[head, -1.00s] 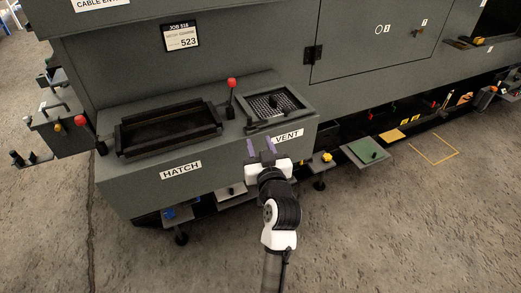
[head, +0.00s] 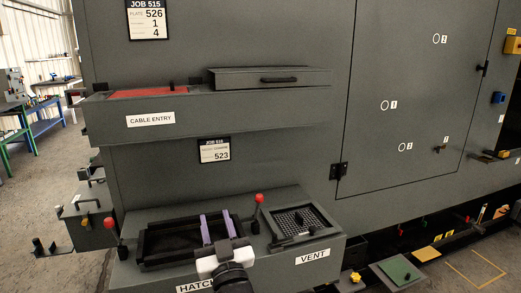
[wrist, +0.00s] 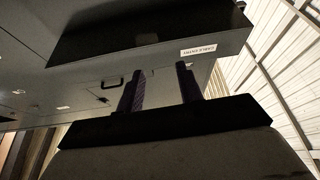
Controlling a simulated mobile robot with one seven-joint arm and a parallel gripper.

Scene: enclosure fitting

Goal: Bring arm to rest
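My gripper (head: 217,222) shows at the bottom of the head view, with its two purple fingers pointing up. In the picture it overlaps the right part of the hatch frame (head: 150,262); I cannot tell how far off it is. In the wrist view the fingers (wrist: 162,78) stand apart with nothing between them, so the gripper is open and empty. Behind them are the underside of a grey ledge and the cabinet face. The vent (head: 297,221), a mesh panel in a dark frame, lies right of the gripper.
Red-knobbed levers (head: 257,199) stand beside the hatch and vent. The cable entry ledge (head: 230,125) juts out above, with a drawer-like box (head: 270,77) on it. A cabinet door (head: 410,110) is at right. A green plate (head: 398,271) sits low at right.

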